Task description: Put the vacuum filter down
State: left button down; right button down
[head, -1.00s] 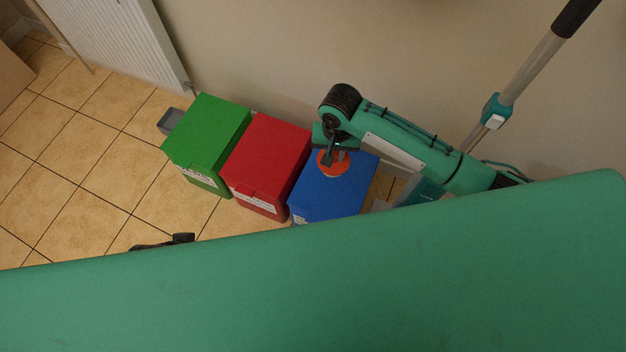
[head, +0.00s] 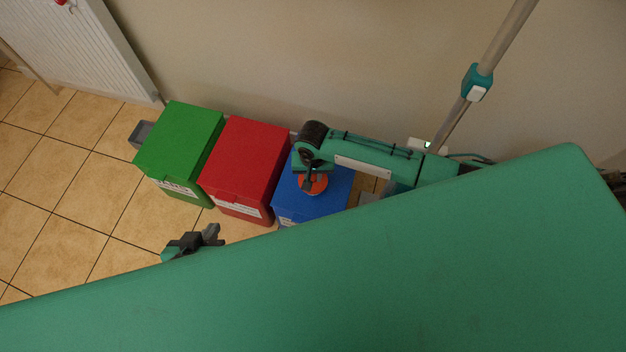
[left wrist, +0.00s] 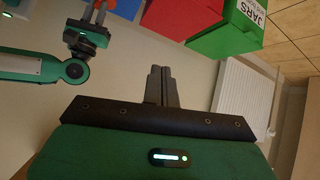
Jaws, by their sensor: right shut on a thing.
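The vacuum filter appears to be the round orange disc (head: 313,186) over the lid of the blue bin (head: 326,203) in the head view. My right gripper (head: 309,178) points down and is shut on it, hiding part of it. I cannot tell whether the disc touches the lid. In the left wrist view my right gripper (left wrist: 96,14) shows at the top left, by the blue bin. My left gripper (head: 212,236) is far left of the filter, beyond the green edge. In the left wrist view its fingers (left wrist: 161,84) lie together with nothing between them.
A red bin (head: 245,165) and a green bin (head: 180,145) stand left of the blue one in a row along the wall. A vacuum pole (head: 480,75) rises at the right. A white radiator (head: 85,50) is at the upper left. Tiled floor (head: 70,185) on the left is clear.

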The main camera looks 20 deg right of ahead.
aim_at(313, 176)
notch_tip(313, 176, down, 2)
jog(key=shift+f+b, duration=0.2)
jog(key=shift+b, duration=0.1)
pick_arm(q)
jog(key=shift+w+d+t+h, duration=0.2)
jog(key=shift+d+t, duration=0.15)
jog(key=shift+d, duration=0.15)
jog(key=shift+w+d+t+h, duration=0.1)
jog(key=shift+d+t+h, duration=0.1)
jog(key=shift+d+t, duration=0.25)
pick_arm(e)
jog(key=shift+f, duration=0.45)
jog(key=shift+f, duration=0.1)
jog(key=c, duration=1.3)
grip_release()
